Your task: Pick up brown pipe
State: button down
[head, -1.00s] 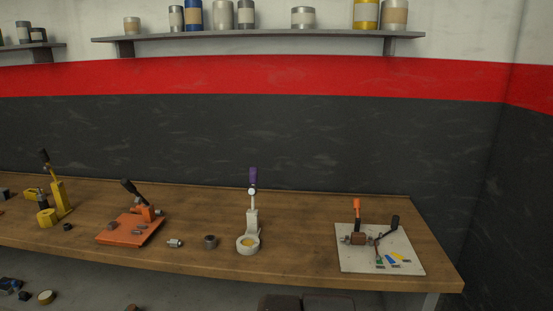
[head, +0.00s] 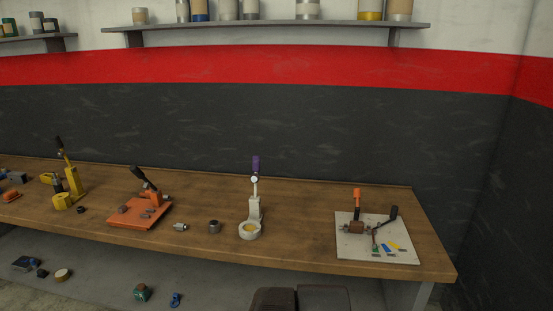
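No long brown pipe is plain in the head view. A short, hollow-looking, dark grey-brown cylinder (head: 214,227) stands upright on the wooden workbench (head: 300,258), left of the white press. A brown piece (head: 356,227) lies on the white board at the bench's right end, by an orange-handled tool. It is too small to tell whether either is the pipe. My gripper is not in view.
The white press (head: 250,230) has a purple handle. An orange plate tool (head: 140,213), a small metallic fitting (head: 180,227) and a yellow press (head: 75,182) stand left. The white board (head: 350,248) holds small tools. A wall shelf (head: 270,26) holds cans. Bench space between press and board is clear.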

aim_at(356, 227)
jog(key=i+l, duration=0.4)
jog(key=i+l+u, duration=0.1)
jog(key=i+l, duration=0.3)
jog(key=l, duration=0.15)
jog(key=i+l+u, duration=0.1)
jog(key=i+l, duration=0.3)
jog(key=k+l, duration=0.05)
jog(key=l, duration=0.05)
